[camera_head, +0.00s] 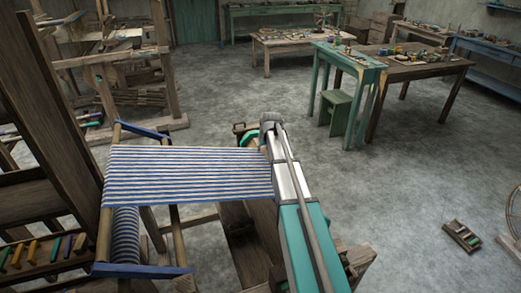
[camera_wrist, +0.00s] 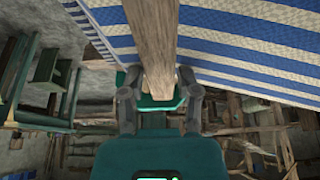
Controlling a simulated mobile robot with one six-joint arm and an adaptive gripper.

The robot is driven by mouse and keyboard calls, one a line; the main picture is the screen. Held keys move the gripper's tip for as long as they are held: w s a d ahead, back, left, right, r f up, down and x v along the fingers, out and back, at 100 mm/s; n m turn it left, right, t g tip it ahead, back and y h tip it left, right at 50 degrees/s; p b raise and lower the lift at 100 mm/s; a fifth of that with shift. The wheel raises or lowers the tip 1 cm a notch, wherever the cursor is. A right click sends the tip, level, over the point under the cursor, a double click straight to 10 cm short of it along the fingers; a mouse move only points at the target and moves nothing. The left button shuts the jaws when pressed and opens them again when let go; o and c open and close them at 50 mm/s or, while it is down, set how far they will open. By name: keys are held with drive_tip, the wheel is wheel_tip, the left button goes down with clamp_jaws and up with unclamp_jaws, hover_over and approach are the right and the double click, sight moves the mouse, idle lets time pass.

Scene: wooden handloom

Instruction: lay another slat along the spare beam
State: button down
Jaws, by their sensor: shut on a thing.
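My gripper (camera_wrist: 158,92) is shut on a pale brown wooden slat (camera_wrist: 152,35), which runs from between the fingers to the top of the wrist view. In the head view my arm hides most of the gripper; only a bit of green (camera_head: 247,139) shows beside the cloth's right end, and the slat cannot be made out. Blue-and-white striped cloth (camera_head: 190,172) stretches across the loom frame; in the wrist view the cloth (camera_wrist: 235,45) is behind the slat. Whether they touch is unclear. I cannot tell which loom beam is the spare one.
A rolled striped cloth (camera_head: 125,236) hangs at the frame's left. A tray (camera_head: 15,274) of coloured pieces stands at lower left. A small crate (camera_head: 462,236) lies on the floor at right. A green table (camera_head: 349,58) and stool (camera_head: 335,108) stand behind; the middle floor is clear.

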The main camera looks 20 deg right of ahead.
drive_tip(key=shift+d+f, duration=0.15)
drive_tip(key=shift+d, duration=0.4)
drive_tip(key=shift+c, duration=1.3)
unclamp_jaws()
drive_tip(key=a+r+p, duration=0.4)
drive_tip(key=a, duration=0.9)
drive_tip(key=s+d+r+m+g+h+p, duration=0.1)
drive_tip(key=s+d+r+m+p, duration=0.3)
drive_tip(key=s+m, duration=0.2)
drive_tip(key=s+d+r+m+g+h+p, duration=0.1)
drive_tip(key=s+d+r+m+p, duration=0.3)
drive_tip(key=s, duration=0.6)
drive_tip(key=s+d+r+m+g+h+p, duration=0.2)
drive_tip(key=s+d+r+m+p, duration=0.2)
drive_tip(key=s+m, duration=0.3)
drive_tip(key=shift+s+d+r+m+p, duration=0.35)
drive_tip(key=shift+s+d+r, duration=0.15)
drive_tip(key=shift+s+d, duration=0.45)
